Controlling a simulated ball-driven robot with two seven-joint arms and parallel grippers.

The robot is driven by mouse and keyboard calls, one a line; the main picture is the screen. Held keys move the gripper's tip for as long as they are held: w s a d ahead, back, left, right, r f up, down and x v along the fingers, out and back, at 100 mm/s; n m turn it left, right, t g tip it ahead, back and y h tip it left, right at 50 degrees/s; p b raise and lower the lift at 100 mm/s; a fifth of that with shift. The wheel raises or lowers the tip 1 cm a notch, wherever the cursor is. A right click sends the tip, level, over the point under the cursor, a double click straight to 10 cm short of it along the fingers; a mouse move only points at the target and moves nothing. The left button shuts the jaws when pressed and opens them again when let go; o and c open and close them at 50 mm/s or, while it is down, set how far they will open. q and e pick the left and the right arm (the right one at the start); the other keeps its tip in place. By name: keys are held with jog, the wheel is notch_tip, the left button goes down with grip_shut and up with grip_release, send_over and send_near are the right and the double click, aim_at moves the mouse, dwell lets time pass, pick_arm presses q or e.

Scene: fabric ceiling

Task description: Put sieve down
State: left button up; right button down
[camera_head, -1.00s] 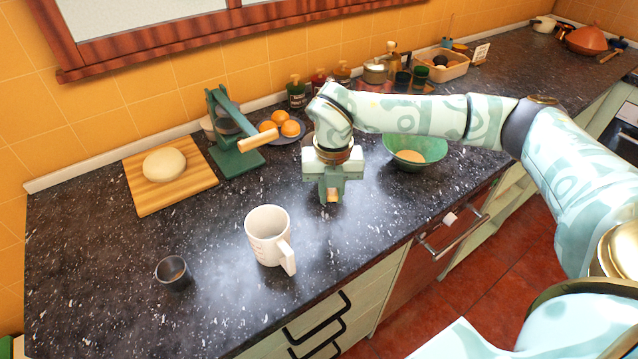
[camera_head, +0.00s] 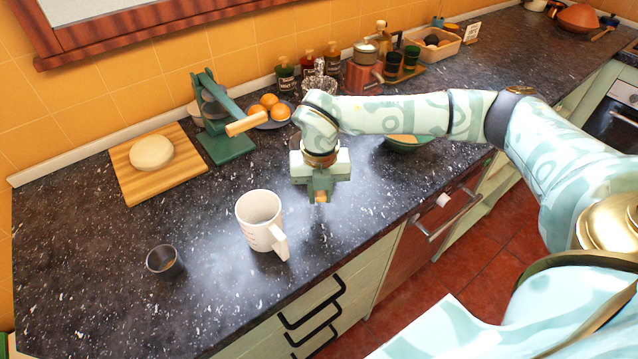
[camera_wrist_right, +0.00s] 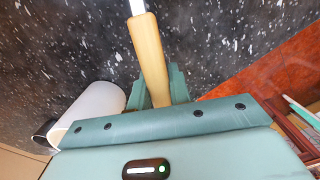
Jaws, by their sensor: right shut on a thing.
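My right gripper (camera_head: 320,197) is above the dark speckled counter, to the right of the white mug (camera_head: 258,215). It is shut on a pale wooden handle (camera_wrist_right: 151,60), which the right wrist view shows between the fingers, with a thin light metal shaft (camera_wrist_right: 137,6) running out of the top of the picture. I take this to be the sieve's handle. The sieve's head is not visible in either view. In the head view only the handle's end (camera_head: 321,197) shows. I cannot tell whether the sieve touches the counter. My left gripper is not in view.
A small dark cup (camera_head: 165,262) stands left of the mug. A green bowl (camera_head: 408,143) is partly hidden behind my right forearm. A green press (camera_head: 225,120), a board with dough (camera_head: 125,190) and a plate of oranges (camera_head: 268,108) stand at the back.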

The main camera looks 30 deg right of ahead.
jog(key=shift+f, duration=1.35)
jog(key=c, duration=1.2)
grip_release()
notch_tip(320, 180, up, 16)
jog(key=p, duration=0.2)
jog(key=shift+r, duration=0.15)
jog(key=shift+s, duration=0.1)
